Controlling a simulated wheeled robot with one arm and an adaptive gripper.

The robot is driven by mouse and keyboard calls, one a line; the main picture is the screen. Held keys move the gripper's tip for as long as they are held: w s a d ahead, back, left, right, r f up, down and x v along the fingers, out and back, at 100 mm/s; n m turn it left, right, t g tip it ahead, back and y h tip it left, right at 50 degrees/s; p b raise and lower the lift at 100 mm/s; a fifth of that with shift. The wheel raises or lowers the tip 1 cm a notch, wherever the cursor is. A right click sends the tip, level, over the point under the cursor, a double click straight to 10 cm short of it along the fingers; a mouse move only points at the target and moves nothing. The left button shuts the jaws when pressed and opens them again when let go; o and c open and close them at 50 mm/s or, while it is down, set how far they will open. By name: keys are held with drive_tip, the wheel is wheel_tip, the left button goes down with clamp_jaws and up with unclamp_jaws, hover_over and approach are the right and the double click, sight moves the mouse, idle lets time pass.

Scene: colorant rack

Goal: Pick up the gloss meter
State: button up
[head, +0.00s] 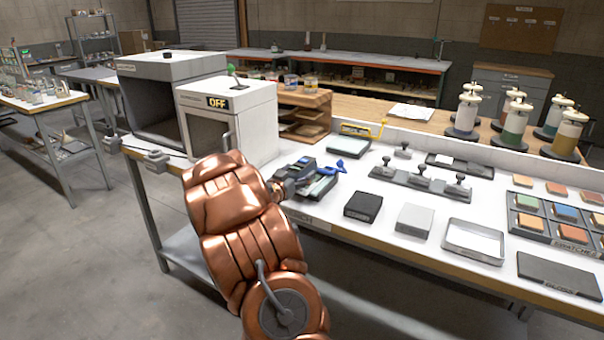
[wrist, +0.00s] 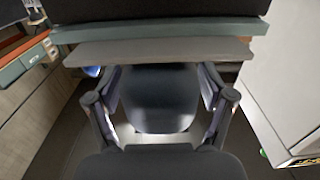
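In the head view my gripper (head: 294,176) is at the left part of the white table, beside a dark grey and blue device (head: 322,187) that looks like the gloss meter. The wrist view shows a close black body with a teal band and a grey plate (wrist: 160,50) across the top, probably the same device. My gripper's fingers (wrist: 158,88) are spread wide there, and the body hides their tips. A dark rounded shape shows between them; I cannot tell what it is. Contact with the device cannot be made out.
A black box (head: 363,206), a grey block (head: 414,221) and a metal tray (head: 474,241) lie to the right. A white cabinet (head: 228,118) marked OFF stands behind on the left. A blue-handled tool (head: 338,167) lies close by.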

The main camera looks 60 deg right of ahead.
drive_tip(key=c, duration=1.3)
clamp_jaws()
drive_tip(key=shift+r, duration=0.15)
